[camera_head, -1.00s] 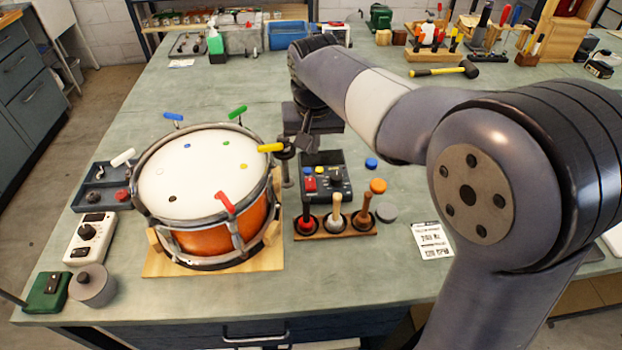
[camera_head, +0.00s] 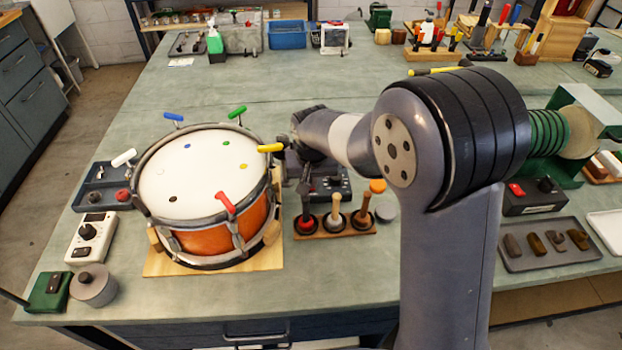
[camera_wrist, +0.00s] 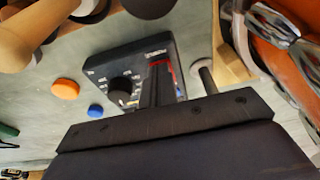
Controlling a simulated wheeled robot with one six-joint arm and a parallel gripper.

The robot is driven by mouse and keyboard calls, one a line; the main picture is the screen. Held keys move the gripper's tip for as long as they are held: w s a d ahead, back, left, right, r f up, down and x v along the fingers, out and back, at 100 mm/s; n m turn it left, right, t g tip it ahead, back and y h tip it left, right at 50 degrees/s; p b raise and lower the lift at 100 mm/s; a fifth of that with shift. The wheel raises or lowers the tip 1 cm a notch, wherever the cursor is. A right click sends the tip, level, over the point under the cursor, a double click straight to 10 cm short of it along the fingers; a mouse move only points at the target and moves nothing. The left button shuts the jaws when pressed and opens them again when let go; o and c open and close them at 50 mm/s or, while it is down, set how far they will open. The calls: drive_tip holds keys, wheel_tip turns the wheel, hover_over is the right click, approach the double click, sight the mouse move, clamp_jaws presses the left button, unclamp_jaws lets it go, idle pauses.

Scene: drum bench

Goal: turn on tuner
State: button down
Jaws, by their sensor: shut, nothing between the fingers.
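A dark control box (camera_head: 340,188), which I take to be the tuner, lies on the bench just right of the drum. In the wrist view the box (camera_wrist: 112,62) shows a black knob (camera_wrist: 120,86), a blue button and a red switch (camera_wrist: 167,68). My gripper (camera_wrist: 158,70) is shut and empty. Its fingertips are over the red switch and hide part of it; I cannot tell whether they touch it. In the head view my gripper (camera_head: 304,190) is low at the box's left side and hides the switch.
The orange drum (camera_head: 205,180) with coloured tuning keys stands close on the left. A wooden rack (camera_head: 335,232) with several handled tools stands in front of the box. An orange disc (camera_head: 378,186) lies to its right. A white meter (camera_head: 90,238) stands left of the drum.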

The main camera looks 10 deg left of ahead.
drive_tip(key=shift+s+f+b, duration=0.15)
drive_tip(key=shift+f+b, duration=0.35)
drive_tip(key=shift+b, duration=0.05)
drive_tip(key=shift+r, duration=0.2)
drive_tip(key=shift+w+a+r+p, duration=0.15)
drive_tip(key=shift+w+r+p, duration=0.25)
drive_tip(key=shift+w+p, duration=0.3)
